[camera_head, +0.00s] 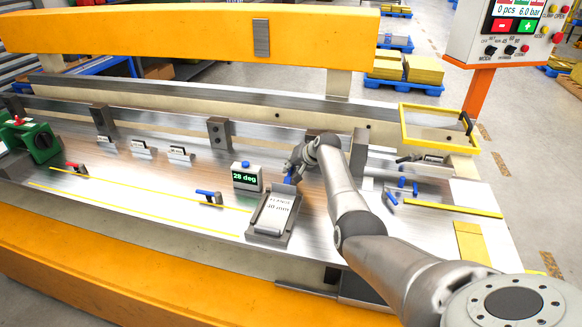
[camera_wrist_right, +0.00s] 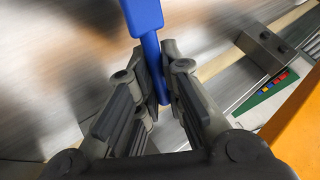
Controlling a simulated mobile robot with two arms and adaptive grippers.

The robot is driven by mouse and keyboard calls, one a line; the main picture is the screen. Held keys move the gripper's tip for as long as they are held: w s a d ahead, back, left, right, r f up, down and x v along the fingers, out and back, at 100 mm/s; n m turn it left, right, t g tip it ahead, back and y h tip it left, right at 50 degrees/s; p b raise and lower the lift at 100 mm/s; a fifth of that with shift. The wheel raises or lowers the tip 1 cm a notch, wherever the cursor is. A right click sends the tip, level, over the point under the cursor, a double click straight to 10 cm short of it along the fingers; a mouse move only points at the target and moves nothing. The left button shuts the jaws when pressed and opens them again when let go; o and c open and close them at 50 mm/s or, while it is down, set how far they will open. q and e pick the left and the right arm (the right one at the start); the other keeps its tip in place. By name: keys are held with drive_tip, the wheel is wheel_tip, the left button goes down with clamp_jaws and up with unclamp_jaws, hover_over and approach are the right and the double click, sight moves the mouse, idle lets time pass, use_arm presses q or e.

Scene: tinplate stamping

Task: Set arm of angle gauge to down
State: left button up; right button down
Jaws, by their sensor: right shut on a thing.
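The angle gauge's display box (camera_head: 247,177) stands on the metal bed and reads 28 deg. It has a small blue part on top. To its right, my right gripper (camera_head: 293,172) reaches down behind a tilted plate with lettering (camera_head: 274,212) on a grey base. In the wrist view, my right gripper (camera_wrist_right: 168,90) is shut on a blue lever (camera_wrist_right: 145,22), its thin shaft between the fingers. A bit of blue also shows under the gripper in the head view (camera_head: 289,181). The fingers partly hide the lever, so its full angle cannot be told. My left gripper is out of view.
Blue-handled (camera_head: 208,193) and red-handled (camera_head: 76,167) clamps sit left on the bed. Small blue pieces (camera_head: 402,183) lie right of my arm. A yellow frame (camera_head: 440,150) stands at the right. A steel rail with upright blocks (camera_head: 218,132) runs behind.

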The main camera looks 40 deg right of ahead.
drive_tip(key=shift+w+d+f+g+y+b, duration=0.1)
drive_tip(key=shift+d+f+g+y+b, duration=0.1)
drive_tip(key=shift+f+g+y+b, duration=0.4)
drive_tip(key=shift+f, duration=0.1)
drive_tip(key=c, duration=1.5)
unclamp_jaws()
